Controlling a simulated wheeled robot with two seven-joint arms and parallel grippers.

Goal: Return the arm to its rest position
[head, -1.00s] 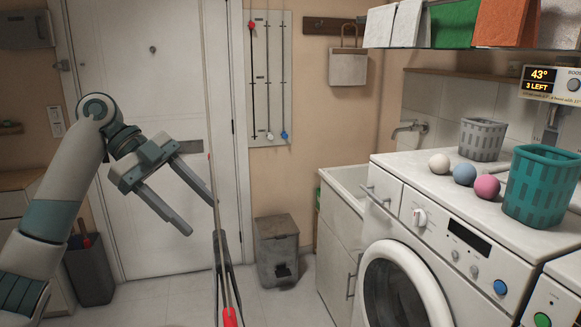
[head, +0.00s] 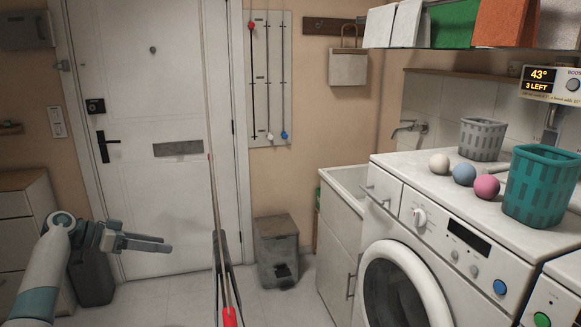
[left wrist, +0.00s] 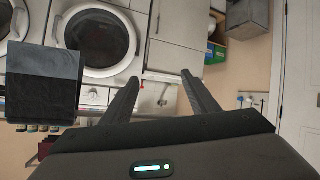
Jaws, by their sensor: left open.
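My left arm (head: 40,270) comes in from the lower left of the head view. Its gripper (head: 168,243) is low in front of the white door (head: 165,110), fingers pointing right. In the left wrist view the gripper's fingers (left wrist: 160,97) stand apart with nothing between them, so it is open and empty.
A washing machine (head: 470,235) stands on the right, with a teal basket (head: 541,187), a grey basket (head: 482,140) and white, blue and pink balls on top. A grey bin (head: 277,250) stands by the back wall. Floor (head: 180,300) between is clear.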

